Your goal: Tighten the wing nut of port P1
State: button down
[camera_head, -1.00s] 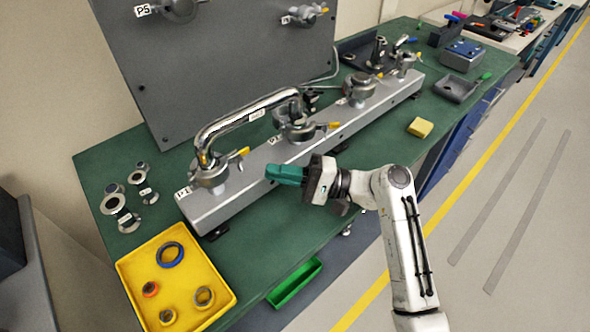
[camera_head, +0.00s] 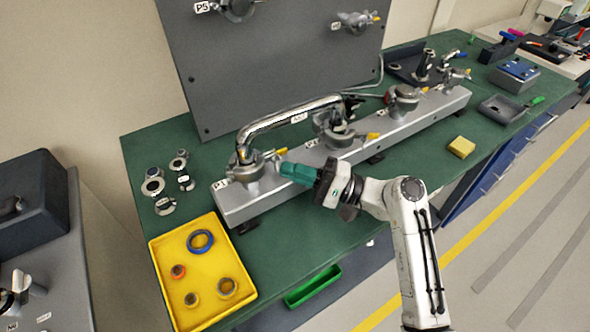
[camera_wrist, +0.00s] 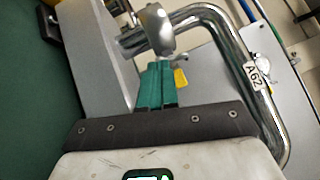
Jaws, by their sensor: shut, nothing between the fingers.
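Port P1 is the clamped joint (camera_head: 248,170) at the left end of the grey manifold bar (camera_head: 240,207), under the left end of a shiny bent pipe (camera_head: 262,127) labelled A62. Its wing nut (camera_head: 281,151) is a small yellow piece on the clamp's right side; it also shows in the wrist view (camera_wrist: 181,78), partly hidden by my fingers. My gripper (camera_head: 284,169) has teal fingers, shut and empty, just below and in front of the wing nut. In the wrist view the fingers (camera_wrist: 154,75) point at the clamp (camera_wrist: 158,30). I cannot tell whether they touch the nut.
Other clamped ports, one with a yellow wing nut (camera_head: 372,136), line the bar to the right. A yellow tray (camera_head: 215,285) with several rings lies front left, near loose flange parts (camera_head: 165,206). A grey upright panel (camera_head: 275,70) stands behind. A yellow block (camera_head: 461,147) lies right.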

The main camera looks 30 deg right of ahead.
jog(key=shift+a+f+b, duration=0.3)
jog(key=shift+a+f, duration=0.15)
dwell(0.7)
jog(key=shift+a+f, duration=0.2)
jog(key=shift+a, duration=0.5)
dwell(1.3)
